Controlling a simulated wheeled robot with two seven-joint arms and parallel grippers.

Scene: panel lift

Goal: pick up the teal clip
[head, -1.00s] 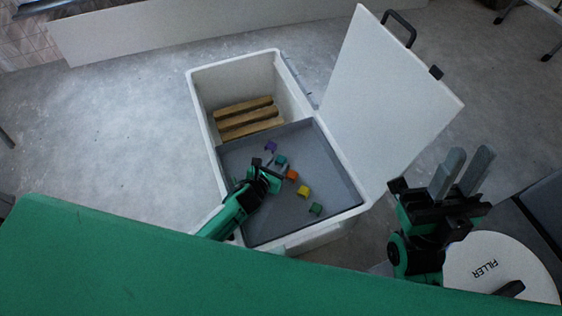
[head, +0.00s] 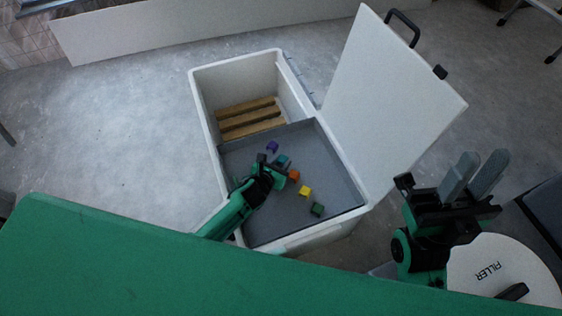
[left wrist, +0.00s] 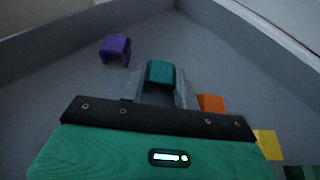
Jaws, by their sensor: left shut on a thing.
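The teal clip (left wrist: 160,74) sits between the two grey fingers of my left gripper (left wrist: 160,88) in the left wrist view. The gripper is shut on it. In the head view the teal clip (head: 284,160) shows at the tip of my left gripper (head: 280,167), inside the grey tray. I cannot tell whether the clip touches the tray floor. My right gripper (head: 474,177) is at the right of the head view, outside the box, with its two fingers pointing up and a gap between them. It looks open and empty.
The grey tray (head: 335,180) in the white box also holds a purple clip (head: 272,146), an orange clip (head: 294,176), a yellow clip (head: 305,191) and a dark green clip (head: 317,209). Wooden bars (head: 250,125) lie behind. The open lid (head: 390,95) stands to the right.

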